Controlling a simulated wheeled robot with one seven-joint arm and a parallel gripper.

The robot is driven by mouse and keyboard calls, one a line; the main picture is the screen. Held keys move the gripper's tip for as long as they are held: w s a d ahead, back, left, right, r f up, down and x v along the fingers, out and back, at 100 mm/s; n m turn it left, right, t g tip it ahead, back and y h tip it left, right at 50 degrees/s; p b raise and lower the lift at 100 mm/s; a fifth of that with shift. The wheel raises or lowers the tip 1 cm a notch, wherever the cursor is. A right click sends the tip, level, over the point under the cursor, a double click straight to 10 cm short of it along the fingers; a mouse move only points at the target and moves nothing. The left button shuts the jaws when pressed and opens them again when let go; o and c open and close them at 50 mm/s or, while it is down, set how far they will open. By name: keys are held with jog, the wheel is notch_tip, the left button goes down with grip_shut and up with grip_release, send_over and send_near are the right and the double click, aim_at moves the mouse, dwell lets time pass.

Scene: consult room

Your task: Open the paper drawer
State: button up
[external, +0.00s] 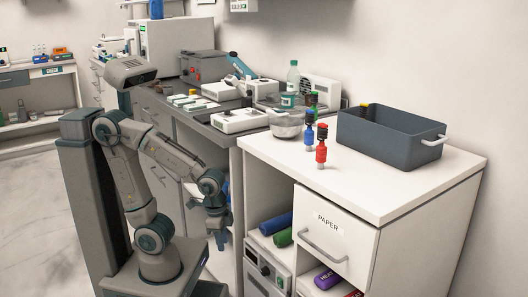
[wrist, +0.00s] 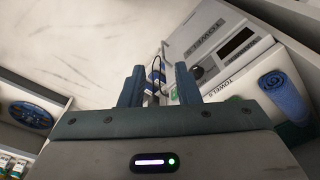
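The paper drawer (external: 335,238) is in the white cabinet at the right of the external view. Its white front carries a PAPER label and a grey bar handle (external: 323,247), and it looks closed. My gripper (external: 219,238) hangs low to the left of the cabinet, apart from the drawer and its handle. In the wrist view, the two blue-grey fingers (wrist: 159,84) stand apart with a gap between them and hold nothing that I can see. The paper drawer cannot be made out in the wrist view.
A grey bin (external: 390,139), red and blue bottles (external: 321,153) and a metal bowl (external: 286,124) stand above the cabinets. A blue roll (wrist: 285,95) shows in the wrist view.

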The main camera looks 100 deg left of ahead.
jog(key=w+d+r+m+y+p, duration=0.2)
jog(key=w+r+m+y+p, duration=0.15)
jog(key=w, duration=0.25)
jog(key=w+d+r+m+y+p, duration=0.2)
jog(key=w+d+r+y, duration=0.1)
jog(key=w+r+y, duration=0.15)
jog(key=w+d+r+m+t+y+p, duration=0.1)
jog(key=w+d+r+m+t+p, duration=0.15)
jog(key=w+d+t, duration=0.45)
jog(key=w+d+r+m+t+y+p, duration=0.1)
jog(key=w+d+r+t+y, duration=0.15)
jog(key=d, duration=0.85)
jog(key=b+x, duration=0.2)
jog(key=x, duration=1.1)
jog(key=shift+w+h, duration=0.25)
jog(key=shift+h, duration=0.1)
jog(key=shift+f, duration=0.15)
grip_shut()
